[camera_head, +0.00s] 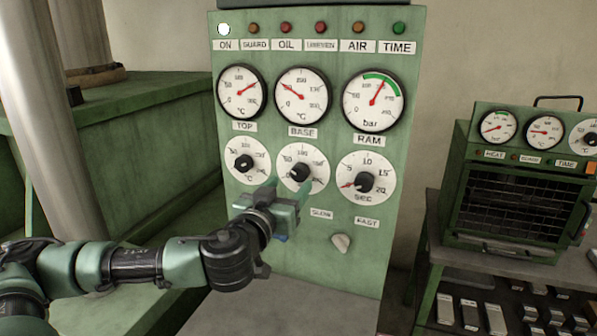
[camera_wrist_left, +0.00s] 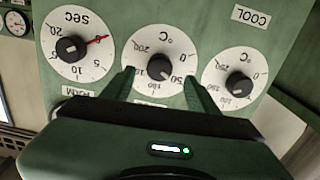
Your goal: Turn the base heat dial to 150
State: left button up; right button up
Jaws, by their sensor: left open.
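The base heat dial (camera_head: 316,160) is a white round scale with a black knob (camera_head: 300,172) on the green panel. It sits under the BASE gauge (camera_head: 302,96), whose red needle points up and left. The knob's exact setting is too small to read. My left gripper (camera_head: 290,190) is open just in front of the dial's lower part. In the left wrist view, upside down, the dial (camera_wrist_left: 160,45) is in the middle, and the fingers (camera_wrist_left: 158,78) spread either side of its knob (camera_wrist_left: 160,68), with no contact visible. My right gripper is out of view.
The TOP dial (camera_head: 246,144) and the RAM seconds dial (camera_head: 382,166) flank the base dial closely. A SLOW/FAST switch (camera_head: 341,242) is below right. The white ON lamp (camera_head: 224,29) is lit. A smaller green oven (camera_head: 515,185) stands on a table at right.

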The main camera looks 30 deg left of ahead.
aim_at(298, 176)
pick_arm(q)
jog(key=x, duration=0.1)
jog(key=p+x, duration=0.1)
jog(key=shift+w+a+r, duration=0.1)
jog(key=shift+w+r, duration=0.15)
jog(key=shift+w, duration=0.05)
jog(key=shift+f+p+x, duration=0.25)
jog(key=shift+p+x, duration=0.05)
jog(key=shift+x, duration=0.8)
jog(key=shift+w, duration=0.2)
grip_shut()
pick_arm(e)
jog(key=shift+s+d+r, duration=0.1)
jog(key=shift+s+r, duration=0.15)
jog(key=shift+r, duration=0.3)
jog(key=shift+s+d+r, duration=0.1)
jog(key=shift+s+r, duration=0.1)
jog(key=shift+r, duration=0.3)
